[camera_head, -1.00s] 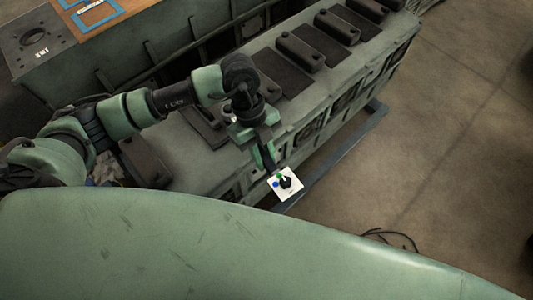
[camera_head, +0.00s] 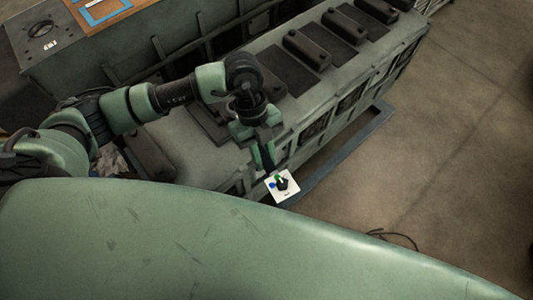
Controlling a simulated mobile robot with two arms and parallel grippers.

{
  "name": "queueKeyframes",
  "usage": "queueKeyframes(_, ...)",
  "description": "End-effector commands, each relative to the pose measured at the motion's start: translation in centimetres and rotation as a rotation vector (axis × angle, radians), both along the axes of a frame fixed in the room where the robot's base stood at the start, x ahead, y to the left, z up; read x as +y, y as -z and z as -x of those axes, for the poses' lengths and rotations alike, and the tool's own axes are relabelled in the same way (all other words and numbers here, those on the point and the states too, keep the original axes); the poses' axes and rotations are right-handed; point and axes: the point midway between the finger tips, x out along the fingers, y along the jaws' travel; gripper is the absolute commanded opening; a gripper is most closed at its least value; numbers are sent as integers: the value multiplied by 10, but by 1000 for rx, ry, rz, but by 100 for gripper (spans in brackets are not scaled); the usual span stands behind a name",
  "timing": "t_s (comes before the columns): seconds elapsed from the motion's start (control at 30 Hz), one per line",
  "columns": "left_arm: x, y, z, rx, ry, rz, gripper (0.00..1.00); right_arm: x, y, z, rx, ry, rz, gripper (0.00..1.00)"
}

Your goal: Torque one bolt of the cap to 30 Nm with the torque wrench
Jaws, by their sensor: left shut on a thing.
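My left gripper (camera_head: 272,166) hangs at the near side of the long green engine block (camera_head: 193,150), its arm reaching in from the left. A small white square plate (camera_head: 283,186) with black, green and blue marks shows at its fingertips. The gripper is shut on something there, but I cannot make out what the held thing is. I cannot make out a torque wrench, the cap or its bolts. My right gripper is not in view.
Dark rectangular covers (camera_head: 309,46) line the block's top. A grey rail (camera_head: 346,158) runs low along its near side. A cable (camera_head: 394,238) lies on the open brown floor (camera_head: 450,130) at right. A bench (camera_head: 90,42) with a blue frame stands at the upper left.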

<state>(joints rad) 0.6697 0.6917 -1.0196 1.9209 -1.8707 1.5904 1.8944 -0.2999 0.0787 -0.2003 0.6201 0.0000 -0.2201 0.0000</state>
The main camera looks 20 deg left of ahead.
Motion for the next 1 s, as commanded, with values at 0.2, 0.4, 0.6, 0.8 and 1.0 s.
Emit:
queueKeyframes(0.2, 2, 1, 3, 6, 10, -4, 0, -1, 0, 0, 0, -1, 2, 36)
queueKeyframes(0.4, 3, 0, 4, 5, 16, -4, 0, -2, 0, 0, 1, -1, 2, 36)
queueKeyframes(0.6, 6, 0, 7, 5, 48, -3, 0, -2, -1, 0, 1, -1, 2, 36)
queueKeyframes(0.8, 7, 0, 8, 5, 52, -3, 0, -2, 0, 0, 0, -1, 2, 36)
queueKeyframes(1.0, 8, 0, 9, 5, 61, -3, 0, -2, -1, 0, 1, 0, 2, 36)
